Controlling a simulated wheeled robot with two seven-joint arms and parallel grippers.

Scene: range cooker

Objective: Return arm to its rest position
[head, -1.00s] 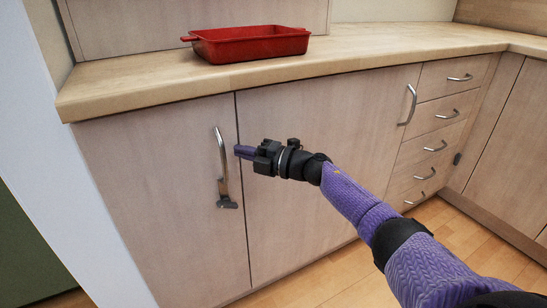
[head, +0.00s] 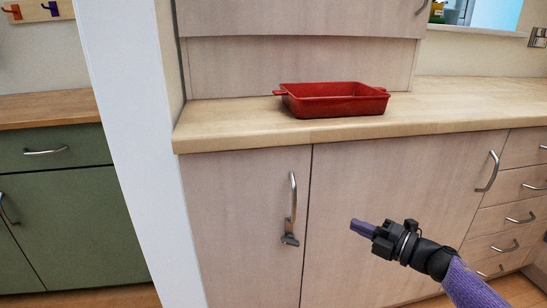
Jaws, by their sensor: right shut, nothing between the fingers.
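My right arm comes in from the lower right in the head view. Its right gripper (head: 363,228) is shut and empty, in front of the right-hand light wood cabinet door (head: 385,180). It is apart from the metal handle (head: 293,195) of the left-hand door, which is to its left. A dark grey piece (head: 289,236) sits at the bottom of that handle. Both doors are closed. My left gripper is not in view.
A red baking dish (head: 338,104) stands on the wood worktop (head: 450,112) above the doors. Drawers (head: 518,188) are at the right. A white wall end (head: 135,150) separates a green cabinet (head: 65,220) at the left. The space around the gripper looks clear.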

